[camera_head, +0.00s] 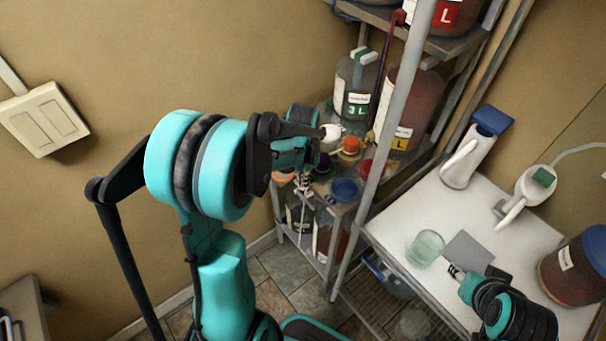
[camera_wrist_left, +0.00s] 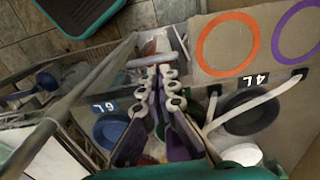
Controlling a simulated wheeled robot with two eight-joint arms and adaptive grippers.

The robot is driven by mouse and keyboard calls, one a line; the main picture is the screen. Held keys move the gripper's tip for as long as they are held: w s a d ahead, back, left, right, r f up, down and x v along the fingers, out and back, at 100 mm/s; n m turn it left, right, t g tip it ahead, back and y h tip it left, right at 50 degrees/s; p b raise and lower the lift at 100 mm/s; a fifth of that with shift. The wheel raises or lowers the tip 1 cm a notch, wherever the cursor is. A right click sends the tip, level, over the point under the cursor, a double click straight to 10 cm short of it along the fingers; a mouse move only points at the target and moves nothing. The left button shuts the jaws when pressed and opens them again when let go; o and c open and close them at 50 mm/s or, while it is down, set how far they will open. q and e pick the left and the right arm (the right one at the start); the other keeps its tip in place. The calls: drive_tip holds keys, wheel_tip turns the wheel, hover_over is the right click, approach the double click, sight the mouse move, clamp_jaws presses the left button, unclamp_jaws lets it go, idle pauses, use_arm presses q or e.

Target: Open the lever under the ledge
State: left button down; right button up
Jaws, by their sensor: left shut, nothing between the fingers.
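My left gripper (camera_head: 303,185) is at the front of the metal shelf unit (camera_head: 345,212), beside its middle shelf of coloured lids. In the left wrist view its fingers (camera_wrist_left: 163,70) are together and hold nothing. A short pale bar (camera_wrist_left: 146,61) lies across the view at the fingertips. I cannot tell whether it is the lever or whether the fingers touch it. No lever under a ledge can be made out clearly in the head view. My right gripper (camera_head: 455,270) is small, over the white table (camera_head: 400,215), and its finger gap is unclear.
A 3L jug (camera_head: 354,85) and a large brown container (camera_head: 410,105) stand on the shelf unit. A blue-lidded white jug (camera_head: 470,155), a glass cup (camera_head: 426,247), a grey pad (camera_head: 467,250) and a brown bucket (camera_head: 570,275) are on the table. Metal posts stand close to my left gripper.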

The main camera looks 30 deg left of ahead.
sight(300, 193)
use_arm(q)
drive_tip(key=shift+f+b, duration=0.65)
drive_tip(key=shift+f, duration=1.6)
use_arm(e)
drive_tip(key=shift+f, duration=0.85)
use_arm(q)
drive_tip(key=shift+w+a+f+b, duration=0.1)
drive_tip(key=shift+a+f+b, duration=0.25)
drive_tip(key=shift+f+b, duration=0.2)
use_arm(e)
drive_tip(key=shift+f, duration=0.55)
use_arm(q)
drive_tip(key=shift+w+a+f+b, duration=0.15)
drive_tip(key=shift+a+f+b, duration=0.15)
drive_tip(key=shift+f+b, duration=0.45)
use_arm(e)
drive_tip(key=shift+f, duration=0.7)
use_arm(q)
drive_tip(key=shift+f, duration=0.1)
use_arm(e)
drive_tip(key=shift+r, duration=0.1)
use_arm(q)
drive_tip(key=shift+r+p, duration=0.65)
drive_tip(key=shift+r, duration=0.2)
use_arm(e)
drive_tip(key=shift+r, duration=0.45)
